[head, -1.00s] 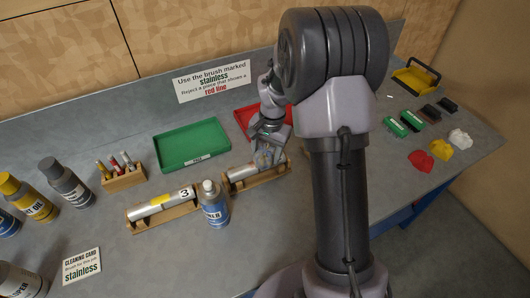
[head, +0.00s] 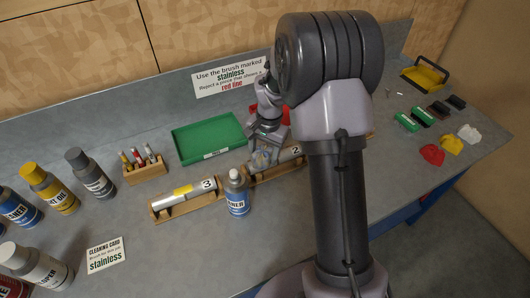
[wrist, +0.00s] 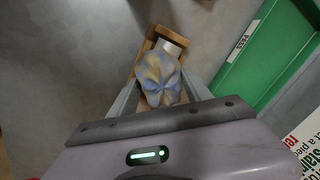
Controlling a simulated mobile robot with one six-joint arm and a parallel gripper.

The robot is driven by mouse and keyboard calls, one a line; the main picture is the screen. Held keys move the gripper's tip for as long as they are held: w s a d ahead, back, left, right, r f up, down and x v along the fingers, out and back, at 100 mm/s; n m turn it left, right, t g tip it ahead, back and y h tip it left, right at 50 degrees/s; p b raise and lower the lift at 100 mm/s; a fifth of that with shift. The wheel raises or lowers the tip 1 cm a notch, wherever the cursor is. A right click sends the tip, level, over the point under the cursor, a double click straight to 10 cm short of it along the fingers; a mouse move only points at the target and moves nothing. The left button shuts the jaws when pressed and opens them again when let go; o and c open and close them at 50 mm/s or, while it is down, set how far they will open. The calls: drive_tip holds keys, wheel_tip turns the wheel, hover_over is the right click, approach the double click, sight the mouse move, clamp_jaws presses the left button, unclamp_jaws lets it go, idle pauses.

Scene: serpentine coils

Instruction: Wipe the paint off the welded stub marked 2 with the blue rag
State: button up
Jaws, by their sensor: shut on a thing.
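The welded stub marked 2 (head: 290,154) lies in a wooden cradle (head: 280,172), with its number showing to the right of my gripper. My gripper (head: 262,158) is over the stub's left part, shut on the blue rag (wrist: 160,80). The rag is bunched, pale blue with yellowish patches, and appears to be against the stub. In the wrist view a pale end of the stub (wrist: 172,45) shows beyond the rag. The rag and fingers hide the rest there, so I cannot see any paint on this stub.
Stub 3 (head: 196,191), with a yellow band, lies in a cradle at left. A white-capped bottle (head: 237,190) stands close in front, between the cradles. A green tray (head: 207,138) lies behind; a red tray (head: 284,114) is partly hidden by my arm. Brushes (head: 407,121) lie at right.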

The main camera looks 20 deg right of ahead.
sight(264, 150)
drive_tip(key=r+p, duration=0.1)
drive_tip(key=r, duration=0.1)
drive_tip(key=r+p, duration=0.1)
drive_tip(key=r, duration=0.1)
drive_tip(key=shift+d+r+p, duration=0.2)
drive_tip(key=shift+r+p, duration=0.15)
drive_tip(key=shift+p, duration=0.05)
drive_tip(key=shift+a+r+p, duration=0.15)
drive_tip(key=shift+r+p, duration=1.05)
drive_tip(key=shift+r, duration=0.55)
drive_tip(key=shift+f, duration=0.1)
